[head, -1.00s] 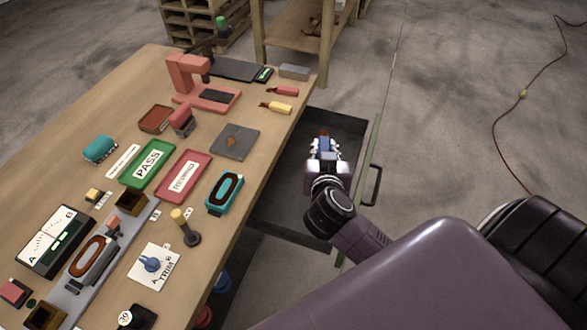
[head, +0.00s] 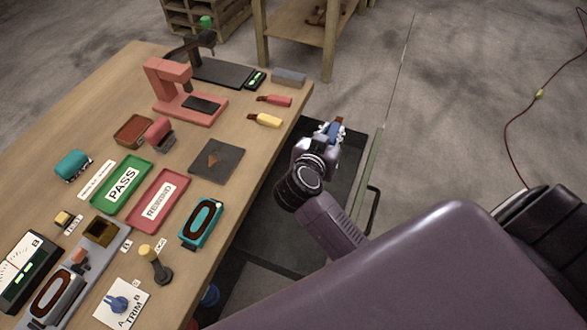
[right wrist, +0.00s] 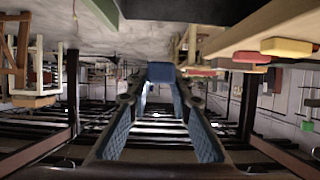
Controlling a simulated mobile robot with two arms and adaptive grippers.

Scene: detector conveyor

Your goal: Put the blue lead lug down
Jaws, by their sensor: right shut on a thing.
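The blue lead lug (head: 333,129) is in my right gripper (head: 329,137), over the open drawer at the table's right side. Its blue body shows between the fingers and a copper-coloured tip points away. In the right wrist view the blue lug (right wrist: 161,72) sits between the fingertips of the right gripper (right wrist: 161,82). A red lead lug (head: 275,100) and a yellow lead lug (head: 266,120) lie on the table near its right edge. I cannot tell the height of the blue lug above the drawer floor. My left gripper is not in view.
The dark drawer (head: 345,187) stands open, with a handle (head: 373,208) on its right front. The table (head: 222,135) carries a dark square plate (head: 216,161), a red REWIND tray (head: 177,188) and a green PASS tray (head: 143,168). A grey block (head: 289,77) lies beyond the lugs.

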